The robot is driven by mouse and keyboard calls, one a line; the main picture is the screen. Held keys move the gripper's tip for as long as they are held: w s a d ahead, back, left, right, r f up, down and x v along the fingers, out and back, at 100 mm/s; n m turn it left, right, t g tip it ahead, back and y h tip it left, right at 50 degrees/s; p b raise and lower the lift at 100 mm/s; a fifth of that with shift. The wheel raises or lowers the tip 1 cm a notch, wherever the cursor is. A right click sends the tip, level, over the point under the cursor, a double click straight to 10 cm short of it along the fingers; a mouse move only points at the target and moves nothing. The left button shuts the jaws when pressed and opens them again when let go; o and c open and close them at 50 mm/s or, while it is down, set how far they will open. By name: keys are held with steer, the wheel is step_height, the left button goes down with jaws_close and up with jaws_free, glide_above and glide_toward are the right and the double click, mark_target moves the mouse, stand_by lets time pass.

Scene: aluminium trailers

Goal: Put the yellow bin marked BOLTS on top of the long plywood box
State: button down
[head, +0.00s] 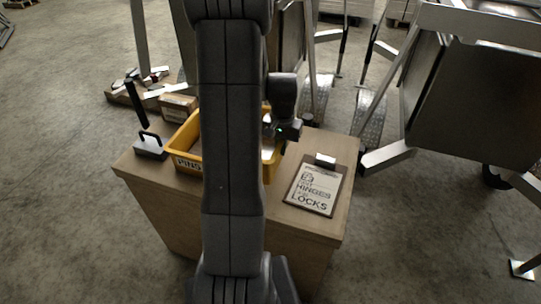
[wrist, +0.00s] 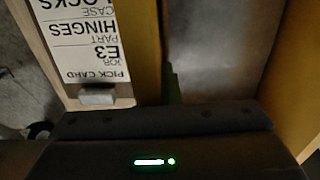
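A yellow bin (head: 185,163) stands on the wooden bench top, partly hidden behind my arm. The visible part of its front label starts with "PIN"; I cannot see a BOLTS label. My gripper (head: 271,130) is at the right side of the yellow bin, by its rim. In the wrist view, yellow walls (wrist: 146,45) flank a grey surface (wrist: 215,50), and the dark gripper body fills the bottom. The fingertips do not show clearly, so I cannot tell whether they grip the rim. I cannot make out a separate long plywood box.
A tilted metal trailer (head: 470,100) stands at right. The concrete floor at left is mostly clear.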

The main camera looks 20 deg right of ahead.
steer(key=shift+f, duration=3)
steer(key=c, duration=2.1)
jaws_free()
steer(key=shift+f, duration=0.2)
steer(key=o, duration=0.5)
steer(key=shift+c, duration=0.2)
steer(key=shift+r, duration=0.15)
step_height(320, 180, up, 12)
steer(key=shift+r, duration=0.1)
